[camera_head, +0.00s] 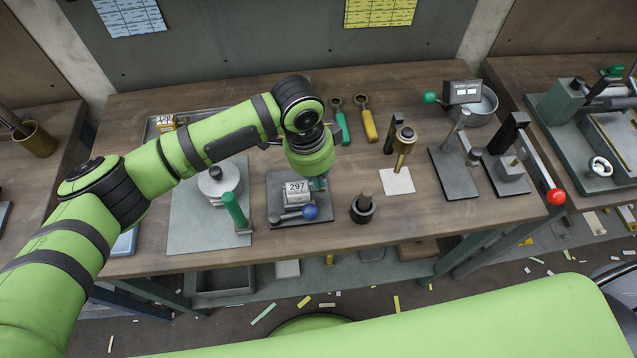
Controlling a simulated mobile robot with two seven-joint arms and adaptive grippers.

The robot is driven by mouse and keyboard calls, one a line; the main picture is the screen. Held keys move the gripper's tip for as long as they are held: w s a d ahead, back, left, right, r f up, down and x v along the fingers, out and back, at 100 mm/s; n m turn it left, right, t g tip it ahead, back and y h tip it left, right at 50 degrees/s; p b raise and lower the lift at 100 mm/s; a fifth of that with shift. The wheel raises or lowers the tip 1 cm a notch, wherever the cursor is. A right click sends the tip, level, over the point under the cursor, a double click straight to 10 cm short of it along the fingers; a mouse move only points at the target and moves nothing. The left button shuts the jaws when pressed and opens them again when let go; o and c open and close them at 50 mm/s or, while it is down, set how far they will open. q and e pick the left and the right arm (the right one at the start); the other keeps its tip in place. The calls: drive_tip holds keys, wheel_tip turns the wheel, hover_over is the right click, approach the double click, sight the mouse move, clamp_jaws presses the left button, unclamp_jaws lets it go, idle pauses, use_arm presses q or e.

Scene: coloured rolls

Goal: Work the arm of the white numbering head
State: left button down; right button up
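The white numbering head (297,189) stands on a dark base plate (285,218) near the middle of the bench, and its counter reads 297. Its arm ends in a blue ball knob (311,212) at the front, low near the base plate. My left gripper (320,184) points down just behind and to the right of the white head, above the blue knob. Its fingers are small and mostly hidden under the wrist, so I cannot tell whether they are open or touching anything. My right gripper is out of view.
To the left is a green-handled tool (234,210) on a grey plate. To the right are a dark cup (363,208), a brass-handled stamp (402,155), a dark counter with green knob (462,92) and a red-knobbed lever (556,196). The front right bench top is clear.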

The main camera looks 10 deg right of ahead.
use_arm(q)
drive_tip(key=shift+a+f, duration=0.2)
drive_tip(key=shift+f, duration=0.95)
drive_tip(key=shift+s, duration=0.1)
drive_tip(key=shift+r+p, duration=0.95)
drive_tip(key=shift+d+r, duration=0.1)
drive_tip(key=r+p, duration=0.7)
drive_tip(key=shift+d, duration=0.4)
